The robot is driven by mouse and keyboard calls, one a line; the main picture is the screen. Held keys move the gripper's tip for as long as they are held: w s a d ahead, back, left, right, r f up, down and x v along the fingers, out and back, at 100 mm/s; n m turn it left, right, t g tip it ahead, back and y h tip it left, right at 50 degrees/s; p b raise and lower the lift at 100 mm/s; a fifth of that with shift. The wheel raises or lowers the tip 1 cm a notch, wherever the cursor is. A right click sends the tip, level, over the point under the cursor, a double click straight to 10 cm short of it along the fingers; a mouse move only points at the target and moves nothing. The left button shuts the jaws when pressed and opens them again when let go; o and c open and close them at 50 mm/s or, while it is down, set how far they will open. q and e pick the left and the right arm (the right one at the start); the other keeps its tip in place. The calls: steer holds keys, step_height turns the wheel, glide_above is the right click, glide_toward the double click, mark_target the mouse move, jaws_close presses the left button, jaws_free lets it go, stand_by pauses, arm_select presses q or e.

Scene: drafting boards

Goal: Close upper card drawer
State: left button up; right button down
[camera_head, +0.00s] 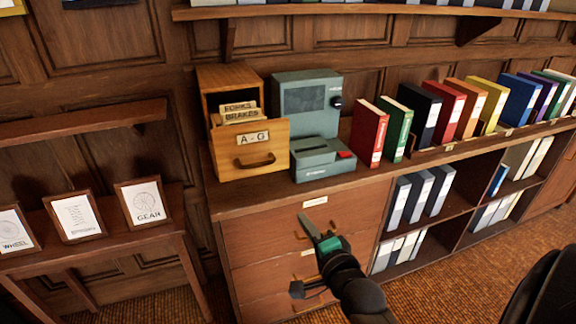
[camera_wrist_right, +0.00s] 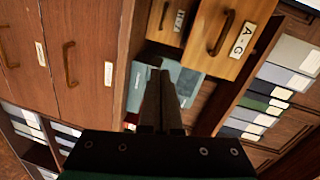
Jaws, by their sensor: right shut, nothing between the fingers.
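The upper card drawer (camera_head: 237,149), labelled A-G, is pulled out of a small wooden card box (camera_head: 229,75) on the cabinet top. Cards lettered FORKS and BRAKES (camera_head: 240,113) stand inside it. Its front, with a dark pull handle, also shows at the upper right of the right wrist view (camera_wrist_right: 242,62). Another labelled drawer (camera_wrist_right: 170,22) of the box sits below it, set further back. My right gripper (camera_head: 304,220) is shut and empty, in front of the cabinet, below and right of the open drawer, apart from it. My left gripper is not in view.
A grey-green device (camera_head: 324,160) stands right of the drawer, with several binders (camera_head: 371,130) beyond it. The wooden cabinet (camera_head: 262,238) has large drawers with handles. Framed cards (camera_head: 145,202) stand on a side table at left. Space before the card drawer looks clear.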

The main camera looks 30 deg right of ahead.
step_height(320, 180, up, 8)
steer(key=s+d+m+t, duration=0.1)
steer(key=m+t, duration=0.1)
steer(key=h, duration=0.1)
glide_toward(286, 151)
steer(key=x, duration=0.5)
steer(key=shift+w+d, duration=0.1)
steer(key=shift+w, duration=0.2)
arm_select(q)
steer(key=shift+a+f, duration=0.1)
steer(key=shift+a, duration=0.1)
arm_select(e)
steer(key=shift+w+d, duration=0.15)
steer(key=shift+w, duration=0.45)
